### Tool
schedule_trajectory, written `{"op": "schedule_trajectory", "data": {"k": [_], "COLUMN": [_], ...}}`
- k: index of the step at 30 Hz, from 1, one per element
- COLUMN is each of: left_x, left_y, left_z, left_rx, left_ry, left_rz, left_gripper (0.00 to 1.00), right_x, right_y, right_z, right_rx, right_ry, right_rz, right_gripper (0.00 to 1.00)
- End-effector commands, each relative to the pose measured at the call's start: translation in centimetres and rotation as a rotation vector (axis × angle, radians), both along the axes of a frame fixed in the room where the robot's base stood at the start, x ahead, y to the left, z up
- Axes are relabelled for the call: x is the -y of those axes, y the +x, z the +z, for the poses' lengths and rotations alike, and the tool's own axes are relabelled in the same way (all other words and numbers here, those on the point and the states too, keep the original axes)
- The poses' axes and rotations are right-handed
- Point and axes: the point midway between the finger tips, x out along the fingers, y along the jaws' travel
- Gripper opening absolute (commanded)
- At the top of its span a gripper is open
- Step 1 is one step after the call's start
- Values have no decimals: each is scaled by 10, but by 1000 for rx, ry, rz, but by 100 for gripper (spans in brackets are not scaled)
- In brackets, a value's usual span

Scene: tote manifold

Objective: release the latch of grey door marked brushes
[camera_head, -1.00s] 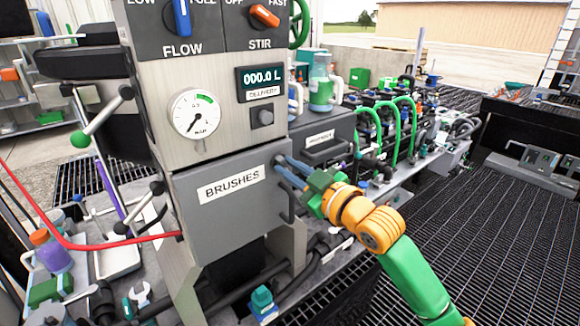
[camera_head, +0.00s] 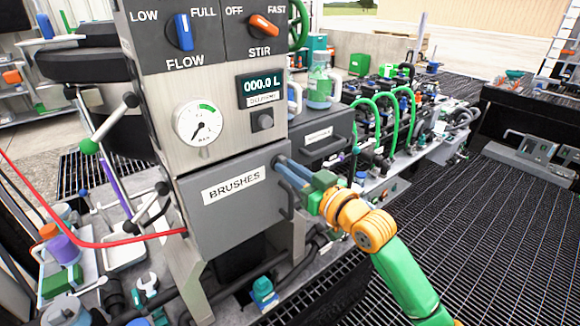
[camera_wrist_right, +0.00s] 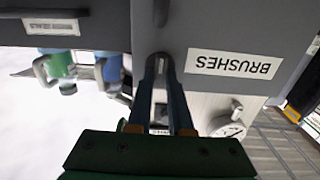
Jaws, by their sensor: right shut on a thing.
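The grey door (camera_head: 235,215) marked BRUSHES is on the front of the machine and looks closed. Its white label (camera_head: 234,185) faces me; in the wrist view the label (camera_wrist_right: 233,64) appears upside down. My right gripper (camera_head: 281,163) is at the door's upper right corner, coming in from the right. In the wrist view its blue fingers (camera_wrist_right: 158,66) are shut on a small latch at the door's edge, mostly hidden between them. A dark door handle (camera_head: 287,200) sits just below the fingers. My left gripper is not in view.
Above the door are a round gauge (camera_head: 199,123), a display (camera_head: 262,87) and knobs. A grey drawer (camera_head: 325,143) adjoins the door on the right. A red hose (camera_head: 110,242) runs at left. Grated floor (camera_head: 490,230) is clear at right.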

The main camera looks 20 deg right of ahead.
Motion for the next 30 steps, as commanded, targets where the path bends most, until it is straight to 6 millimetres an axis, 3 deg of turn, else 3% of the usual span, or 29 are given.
{"op": "schedule_trajectory", "data": {"k": [9,10,13,23,30], "left_x": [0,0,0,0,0], "left_y": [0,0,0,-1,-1], "left_z": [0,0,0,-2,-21], "left_rx": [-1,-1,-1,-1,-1], "left_ry": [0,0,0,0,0], "left_rz": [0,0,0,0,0], "left_gripper": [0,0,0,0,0], "right_x": [0,0,0,2,18], "right_y": [0,0,0,-4,-49], "right_z": [0,0,0,-1,-5], "right_rx": [-2,-2,-2,-1,-1], "right_ry": [5,5,5,3,0], "right_rz": [1,1,1,0,1], "right_gripper": [0,21,48,49,49]}}
